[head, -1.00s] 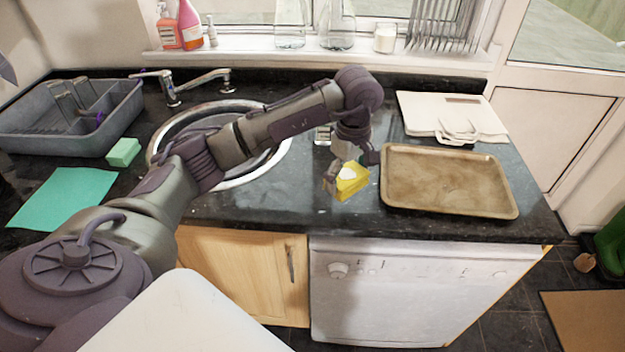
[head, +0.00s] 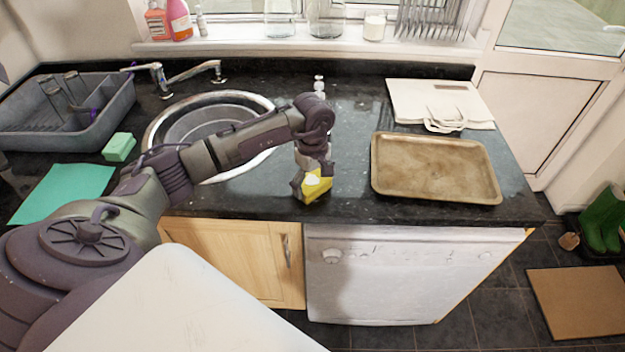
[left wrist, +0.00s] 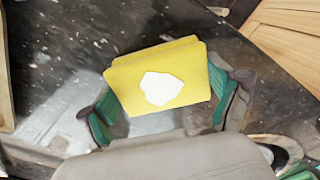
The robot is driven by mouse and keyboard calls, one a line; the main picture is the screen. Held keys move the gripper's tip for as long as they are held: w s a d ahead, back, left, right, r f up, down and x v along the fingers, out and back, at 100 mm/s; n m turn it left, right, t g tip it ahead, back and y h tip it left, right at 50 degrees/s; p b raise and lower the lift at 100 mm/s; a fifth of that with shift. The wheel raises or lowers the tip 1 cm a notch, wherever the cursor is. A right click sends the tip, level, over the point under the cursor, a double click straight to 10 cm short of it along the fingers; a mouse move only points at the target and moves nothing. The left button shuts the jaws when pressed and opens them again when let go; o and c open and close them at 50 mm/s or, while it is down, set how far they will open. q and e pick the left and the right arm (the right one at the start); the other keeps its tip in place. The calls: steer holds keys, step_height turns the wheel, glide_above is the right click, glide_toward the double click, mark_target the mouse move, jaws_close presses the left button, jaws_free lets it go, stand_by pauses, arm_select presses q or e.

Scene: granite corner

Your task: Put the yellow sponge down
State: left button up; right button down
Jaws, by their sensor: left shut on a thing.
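The yellow sponge (head: 318,186) has a white patch on its face. It is at the front part of the black worktop (head: 345,208), left of the baking tray. My left gripper (head: 311,184) is shut on it, with the wrist above it. In the left wrist view the sponge (left wrist: 160,80) sits between the two green-padded fingers (left wrist: 165,108). I cannot tell whether the sponge touches the worktop. My right gripper is not in view.
The brown baking tray (head: 435,168) lies to the right, with a white bag (head: 440,104) behind it. The sink (head: 215,120) is behind my left arm. A green sponge (head: 119,147), teal cloth (head: 62,193) and grey dish rack (head: 75,120) are left. A small bottle (head: 319,88) stands behind.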

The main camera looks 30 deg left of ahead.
mark_target(313, 180)
arm_select(q)
steer(key=shift+f, duration=0.15)
steer(key=o, duration=0.7)
steer(key=shift+r, duration=0.5)
step_height(313, 180, up, 12)
steer(key=b, duration=0.3)
steer(key=shift+f+b, duration=0.25)
steer(key=shift+b, duration=0.1)
